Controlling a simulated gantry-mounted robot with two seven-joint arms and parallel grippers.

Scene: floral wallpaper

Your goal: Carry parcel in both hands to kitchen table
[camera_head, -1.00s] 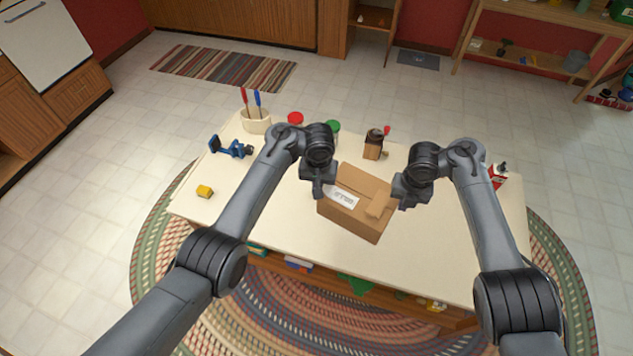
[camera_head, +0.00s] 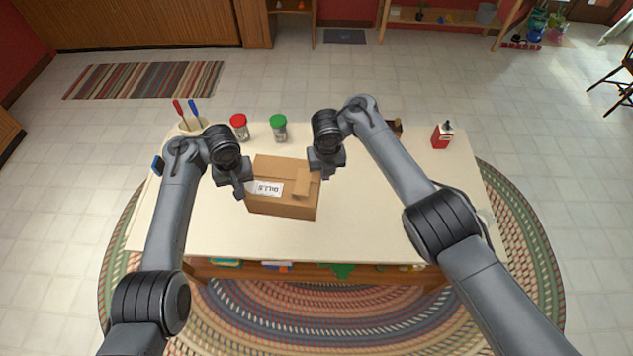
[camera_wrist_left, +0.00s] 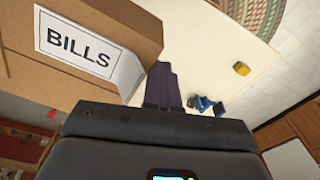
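The parcel is a brown cardboard box (camera_head: 283,205) with a white label reading BILLS. It is between my two grippers over the cream-topped workbench (camera_head: 400,220); I cannot tell whether its base touches the top. My left gripper (camera_head: 238,186) is at the box's left side. In the left wrist view its dark fingers (camera_wrist_left: 163,86) lie close together beside the box (camera_wrist_left: 110,20), with no box wall between them. My right gripper (camera_head: 325,170) is at the box's right side; its fingertips are too small to read. A white-clothed table edge (camera_head: 618,28) shows at the far right, perhaps the kitchen table.
A red-lidded jar (camera_head: 239,127), a green-lidded jar (camera_head: 279,128) and a red can (camera_head: 442,135) stand on the workbench. A blue tool (camera_wrist_left: 205,105) and yellow block (camera_wrist_left: 242,68) show in the wrist view. A chair (camera_head: 615,85) stands far right. Tiled floor (camera_head: 420,80) behind the bench is open.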

